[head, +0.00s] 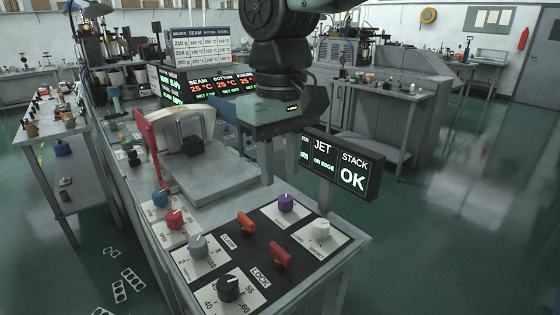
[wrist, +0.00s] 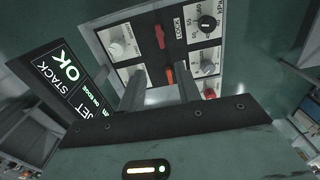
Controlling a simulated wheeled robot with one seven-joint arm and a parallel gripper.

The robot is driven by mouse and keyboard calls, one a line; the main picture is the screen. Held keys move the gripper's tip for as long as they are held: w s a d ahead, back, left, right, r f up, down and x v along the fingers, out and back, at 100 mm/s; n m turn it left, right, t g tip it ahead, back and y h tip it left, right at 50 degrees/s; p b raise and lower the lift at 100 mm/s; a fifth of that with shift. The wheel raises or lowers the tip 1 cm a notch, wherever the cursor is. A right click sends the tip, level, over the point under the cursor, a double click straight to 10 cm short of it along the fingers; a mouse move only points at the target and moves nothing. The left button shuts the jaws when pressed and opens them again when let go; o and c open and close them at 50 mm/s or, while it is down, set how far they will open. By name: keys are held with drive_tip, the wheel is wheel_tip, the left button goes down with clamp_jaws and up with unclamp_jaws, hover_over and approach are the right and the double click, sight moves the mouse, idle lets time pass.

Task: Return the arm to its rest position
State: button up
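My gripper (head: 280,178) hangs above the control panel (head: 262,228) at the front end of the bench, with its fingers pointing down. In the wrist view my gripper (wrist: 160,72) shows two fingers standing apart with nothing held between them. An orange lever (head: 246,222) and a red lever (head: 281,255) lie on the panel below, clear of the fingers. The orange lever (wrist: 170,76) appears beyond the finger gap in the wrist view. The upper part of my arm runs out of the top of the head view.
A display (head: 340,165) reading JET, STACK and OK stands right of my gripper. Knobs such as the black one (head: 228,288) rise from the panel. A grey machine with a red handle (head: 148,140) stands to the left. Open green floor (head: 450,240) lies right.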

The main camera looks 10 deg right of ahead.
idle(0.3)
drive_tip(key=s+d+f, duration=0.5)
drive_tip(key=s+f, duration=0.1)
drive_tip(key=s, duration=0.3)
drive_tip(key=s+d+f+n, duration=0.1)
drive_tip(key=s+d+f, duration=0.4)
drive_tip(key=s, duration=0.4)
drive_tip(key=shift+f+y, duration=0.3)
drive_tip(key=shift+f, duration=0.55)
